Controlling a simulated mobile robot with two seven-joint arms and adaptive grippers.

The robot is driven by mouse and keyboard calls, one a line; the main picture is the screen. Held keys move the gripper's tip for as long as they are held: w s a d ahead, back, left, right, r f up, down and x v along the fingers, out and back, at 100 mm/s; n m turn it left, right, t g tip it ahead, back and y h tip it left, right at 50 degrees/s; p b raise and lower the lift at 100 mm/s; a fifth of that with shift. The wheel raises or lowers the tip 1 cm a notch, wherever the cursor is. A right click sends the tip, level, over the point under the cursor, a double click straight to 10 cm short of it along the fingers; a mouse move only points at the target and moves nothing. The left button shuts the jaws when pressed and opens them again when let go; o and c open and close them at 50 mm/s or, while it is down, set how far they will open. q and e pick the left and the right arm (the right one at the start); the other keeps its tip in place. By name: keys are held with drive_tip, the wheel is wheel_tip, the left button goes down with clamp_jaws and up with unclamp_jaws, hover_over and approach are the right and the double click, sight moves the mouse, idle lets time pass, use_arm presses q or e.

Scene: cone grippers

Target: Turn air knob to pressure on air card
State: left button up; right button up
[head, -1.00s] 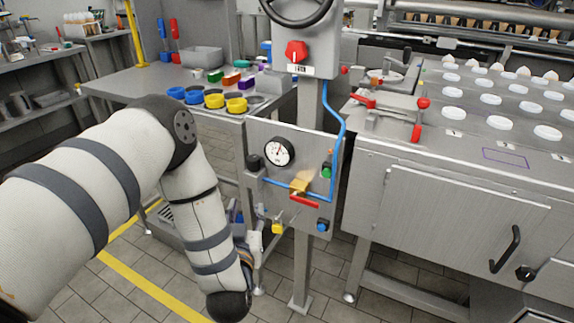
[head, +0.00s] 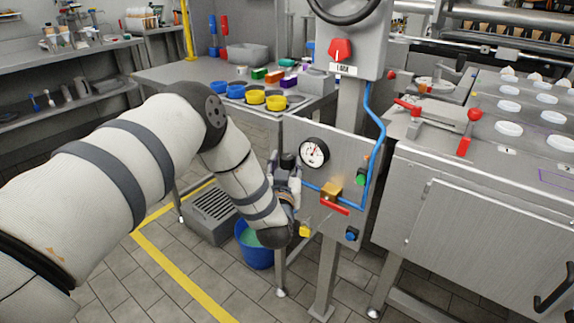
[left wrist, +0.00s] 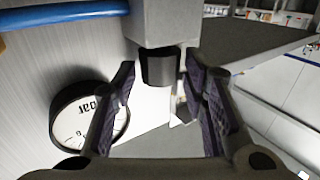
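The air panel (head: 335,230) is a grey plate on a post. It carries a white round gauge (head: 314,152), which also shows in the left wrist view (left wrist: 90,115). A short black knob (left wrist: 158,66) sticks out below a grey block in the left wrist view. My left gripper (left wrist: 160,78) is open, with one dark finger on each side of the knob and gaps visible. In the head view, my left gripper (head: 286,175) is at the panel's left edge and partly hides the knob. A small card (head: 348,70) with dark print hangs under a red switch (head: 341,50). My right gripper is not in view.
A blue hose (head: 376,130) runs down the panel's right side. A brass valve with a red lever (head: 334,208) sits below the gauge. A blue bucket (head: 254,250) stands on the floor behind my arm. A metal machine (head: 475,220) stands to the right.

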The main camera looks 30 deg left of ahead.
use_arm(q)
drive_tip(key=c, duration=0.9)
drive_tip(key=shift+r, duration=0.1)
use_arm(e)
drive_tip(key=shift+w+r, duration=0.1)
use_arm(q)
drive_tip(key=shift+s+a+r+m+t+h+p, duration=0.1)
drive_tip(key=shift+m+t+h+p, duration=0.25)
drive_tip(key=shift+m+h, duration=0.4)
drive_tip(key=shift+a+m+t+h, duration=0.1)
drive_tip(key=shift+m+t+h, duration=0.35)
drive_tip(key=shift+h, duration=0.7)
drive_tip(key=shift+a+m+h, duration=0.15)
drive_tip(key=shift+m+h, duration=0.55)
drive_tip(key=shift+h, duration=0.2)
drive_tip(key=shift+a+f+m+h, duration=0.15)
drive_tip(key=shift+m+h, duration=0.3)
drive_tip(key=shift+h, duration=0.3)
drive_tip(key=shift+f+m+h, duration=0.1)
drive_tip(key=shift+m+h, duration=0.35)
drive_tip(key=shift+h, duration=0.3)
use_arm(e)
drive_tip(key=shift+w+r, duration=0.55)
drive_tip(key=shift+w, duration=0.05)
use_arm(q)
drive_tip(key=shift+h, duration=0.3)
